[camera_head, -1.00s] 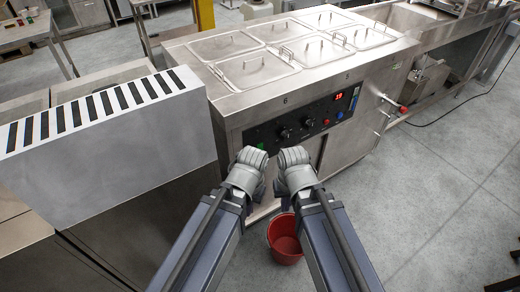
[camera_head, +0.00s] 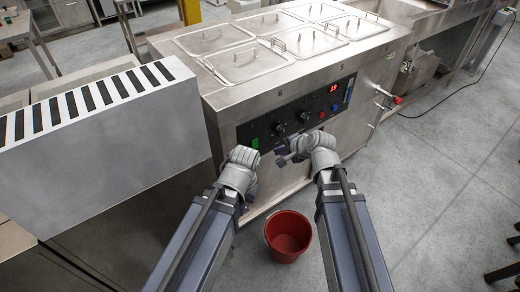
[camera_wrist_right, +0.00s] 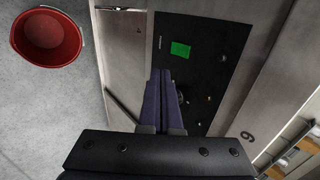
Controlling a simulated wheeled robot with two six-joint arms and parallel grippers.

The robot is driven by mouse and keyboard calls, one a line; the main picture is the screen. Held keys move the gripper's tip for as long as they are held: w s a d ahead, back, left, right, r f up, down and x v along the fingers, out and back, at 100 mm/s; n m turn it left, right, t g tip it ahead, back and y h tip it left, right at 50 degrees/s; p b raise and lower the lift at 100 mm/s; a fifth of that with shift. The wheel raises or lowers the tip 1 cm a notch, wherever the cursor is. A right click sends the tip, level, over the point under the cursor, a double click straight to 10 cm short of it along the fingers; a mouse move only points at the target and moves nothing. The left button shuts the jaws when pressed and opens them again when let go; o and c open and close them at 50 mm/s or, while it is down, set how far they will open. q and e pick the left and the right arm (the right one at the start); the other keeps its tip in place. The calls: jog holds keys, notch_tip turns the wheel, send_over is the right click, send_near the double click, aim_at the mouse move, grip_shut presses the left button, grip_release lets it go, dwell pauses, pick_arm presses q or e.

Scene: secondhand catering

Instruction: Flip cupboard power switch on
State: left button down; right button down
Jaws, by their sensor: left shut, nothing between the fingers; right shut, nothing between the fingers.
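The steel cupboard with lidded pans on top (camera_head: 300,80) stands ahead of me. Its black control panel (camera_head: 292,119) has knobs, a lit red display and a green switch (camera_head: 255,143) at its left end. The green switch also shows in the right wrist view (camera_wrist_right: 180,49). My right gripper (camera_head: 283,161) is shut and empty, pointing left in front of the panel's lower edge. In the right wrist view its fingers (camera_wrist_right: 160,76) end just short of the switch; contact is not visible. My left gripper (camera_head: 243,157) is shut, just below and left of the switch.
A red bucket (camera_head: 288,236) stands on the floor below the cupboard front. A steel counter with a striped grille (camera_head: 90,105) is close on the left. A red-tipped handle (camera_head: 396,99) sticks out at the cupboard's right end. The floor at right is mostly clear.

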jog(key=b, duration=0.8)
send_near(256, 148)
jog(key=shift+x, duration=3.1)
jog(key=shift+f, duration=0.2)
jog(key=shift+w+a, duration=0.1)
jog(key=shift+a, duration=0.05)
jog(key=shift+r, duration=0.1)
